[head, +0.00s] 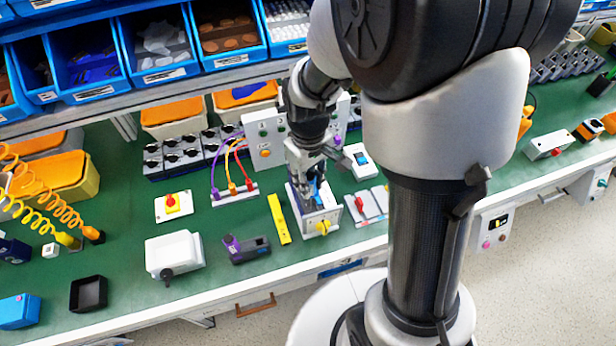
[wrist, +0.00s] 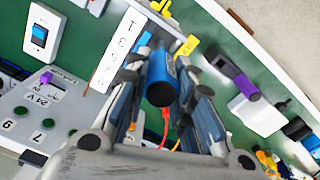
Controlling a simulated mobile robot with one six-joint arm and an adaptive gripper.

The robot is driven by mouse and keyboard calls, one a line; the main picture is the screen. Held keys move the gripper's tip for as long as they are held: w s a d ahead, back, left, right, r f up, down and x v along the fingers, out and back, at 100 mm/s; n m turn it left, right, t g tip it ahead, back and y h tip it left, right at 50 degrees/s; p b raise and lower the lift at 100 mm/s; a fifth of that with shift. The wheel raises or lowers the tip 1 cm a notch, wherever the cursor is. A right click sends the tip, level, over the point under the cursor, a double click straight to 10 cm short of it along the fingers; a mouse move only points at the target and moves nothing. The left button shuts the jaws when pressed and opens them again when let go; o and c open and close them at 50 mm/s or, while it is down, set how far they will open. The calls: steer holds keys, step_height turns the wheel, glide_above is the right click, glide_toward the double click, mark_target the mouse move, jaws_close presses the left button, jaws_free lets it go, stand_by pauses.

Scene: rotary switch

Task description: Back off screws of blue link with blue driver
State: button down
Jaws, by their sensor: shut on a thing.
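In the wrist view my gripper (wrist: 168,105) is shut on the blue driver (wrist: 160,75), whose round handle lies between the two fingers. The driver's tip is hidden, and I cannot tell whether it touches a screw. A small blue piece (wrist: 142,40) shows beside the numbered white plate (wrist: 118,50); it may be the blue link. Its screws cannot be made out.
A yellow strip (head: 279,219) and a purple-grey tool (head: 247,248) lie left of the unit. A block with purple, orange and red wires (head: 236,193) stands behind left. A panel with a blue rocker switch (head: 362,160) is to the right. The bench's front edge is close.

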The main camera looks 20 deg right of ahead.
steer(key=m, duration=0.3)
steer(key=shift+r, duration=0.1)
steer(key=m, duration=0.4)
steer(key=shift+d+m+p, duration=0.15)
steer(key=shift+m+p, duration=0.15)
steer(key=shift+m, duration=0.1)
steer(key=m, duration=0.7)
steer(key=shift+d, duration=0.1)
steer(key=m, duration=0.5)
steer(key=shift+s+p, duration=0.1)
steer(key=shift+p, duration=0.25)
steer(key=m, duration=0.3)
steer(key=shift+s, duration=0.1)
steer(key=m, duration=0.7)
steer(key=shift+s+m, duration=0.1)
steer(key=shift+m, duration=0.2)
